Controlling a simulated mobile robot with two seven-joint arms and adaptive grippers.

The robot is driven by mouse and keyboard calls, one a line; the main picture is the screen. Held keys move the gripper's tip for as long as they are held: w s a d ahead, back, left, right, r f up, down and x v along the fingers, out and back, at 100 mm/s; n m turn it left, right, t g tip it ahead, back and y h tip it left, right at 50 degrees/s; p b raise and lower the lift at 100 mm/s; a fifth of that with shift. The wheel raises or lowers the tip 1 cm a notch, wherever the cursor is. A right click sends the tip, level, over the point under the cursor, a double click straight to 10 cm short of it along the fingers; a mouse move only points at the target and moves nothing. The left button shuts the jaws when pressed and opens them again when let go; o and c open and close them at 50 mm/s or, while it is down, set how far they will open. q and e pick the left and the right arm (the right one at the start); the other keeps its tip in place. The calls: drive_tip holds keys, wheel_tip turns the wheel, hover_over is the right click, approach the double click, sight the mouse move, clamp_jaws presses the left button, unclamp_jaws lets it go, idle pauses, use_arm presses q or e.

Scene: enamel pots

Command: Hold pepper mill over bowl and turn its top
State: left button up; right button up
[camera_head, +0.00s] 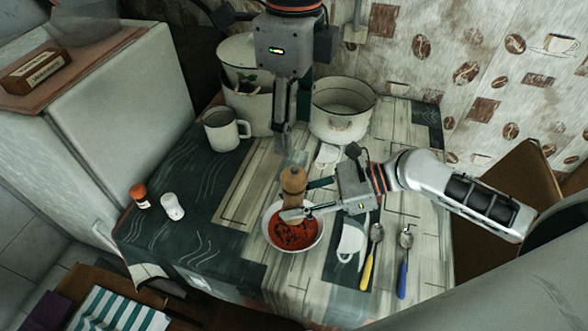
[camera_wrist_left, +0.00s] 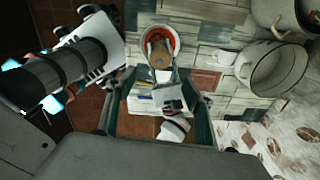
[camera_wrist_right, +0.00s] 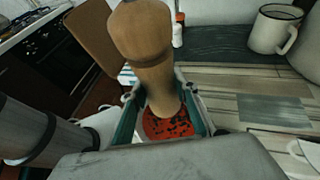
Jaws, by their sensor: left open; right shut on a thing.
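The wooden pepper mill (camera_head: 293,181) stands upright over the white bowl (camera_head: 268,238) of red soup with dark specks. My right gripper (camera_head: 297,213) is shut on the mill's lower body. The right wrist view shows the mill (camera_wrist_right: 142,38) close up, its rounded top free, with the soup bowl (camera_wrist_right: 168,127) below its base. My left gripper (camera_head: 284,143) is open and empty, pointing down above and slightly behind the mill's top. In the left wrist view, the mill (camera_wrist_left: 160,61) and bowl (camera_wrist_left: 147,41) lie ahead between the open fingers. The mill's base is partly hidden by the right fingers.
A white mug (camera_head: 220,132), a large pot (camera_head: 336,125) and stacked enamel pots (camera_head: 247,105) stand behind. Two small shakers (camera_head: 172,207) (camera_head: 139,196) are at left. Yellow (camera_head: 368,268) and blue (camera_head: 403,275) handled spoons lie at right. The table between mug and bowl is clear.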

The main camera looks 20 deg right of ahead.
sight(294, 171)
use_arm(q)
drive_tip(key=shift+n, duration=0.5)
wheel_tip(294, 171, down, 12)
idle(0.3)
drive_tip(key=c, duration=1.1)
